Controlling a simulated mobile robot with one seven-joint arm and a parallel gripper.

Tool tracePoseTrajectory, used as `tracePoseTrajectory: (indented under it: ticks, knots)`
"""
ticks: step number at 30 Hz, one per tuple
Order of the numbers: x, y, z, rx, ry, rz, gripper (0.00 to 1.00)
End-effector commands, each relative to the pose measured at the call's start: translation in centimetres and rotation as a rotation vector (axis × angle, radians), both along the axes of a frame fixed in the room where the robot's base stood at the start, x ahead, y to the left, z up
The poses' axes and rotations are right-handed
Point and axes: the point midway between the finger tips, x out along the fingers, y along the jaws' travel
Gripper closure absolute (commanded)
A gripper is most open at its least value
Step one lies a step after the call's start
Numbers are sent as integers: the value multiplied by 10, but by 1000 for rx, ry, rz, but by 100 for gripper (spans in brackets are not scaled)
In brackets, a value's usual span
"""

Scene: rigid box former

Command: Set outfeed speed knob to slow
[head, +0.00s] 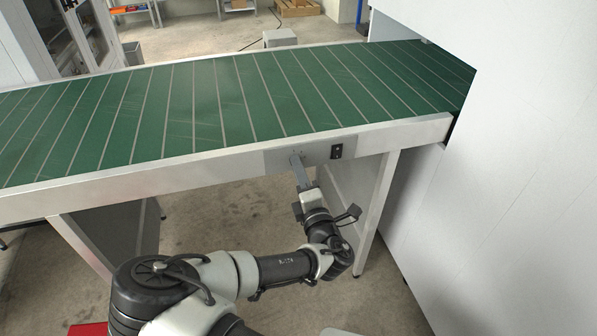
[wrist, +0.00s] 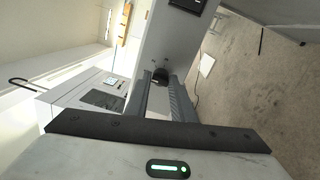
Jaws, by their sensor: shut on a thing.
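The outfeed speed knob (wrist: 161,75) is a small dark round knob on the grey plate of the conveyor's side rail. In the wrist view it sits between the fingertips of my gripper (wrist: 160,83), which is shut on it. In the head view my gripper (head: 296,160) reaches up to the grey plate (head: 315,152) from below, and its fingers hide the knob. The knob's pointer and any scale marks cannot be made out.
A black switch box (head: 336,151) sits on the rail just right of my gripper; it also shows in the wrist view (wrist: 188,6). The green slatted conveyor belt (head: 210,105) runs above. A white machine wall (head: 510,190) stands at the right.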

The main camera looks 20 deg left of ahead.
Motion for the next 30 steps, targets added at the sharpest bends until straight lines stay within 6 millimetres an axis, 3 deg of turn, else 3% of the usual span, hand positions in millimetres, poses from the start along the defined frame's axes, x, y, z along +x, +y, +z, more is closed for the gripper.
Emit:
tracePoseTrajectory:
  ticks: [20,21,23,24,30]
  knots:
    - [0,0,-1,-55,-32,-1,100]
    - [0,0,-1,-55,-32,-1,74]
    - [0,0,-1,-55,-32,-1,64]
    - [0,0,-1,-55,-32,-1,61]
    - [0,0,0,-53,-32,0,61]
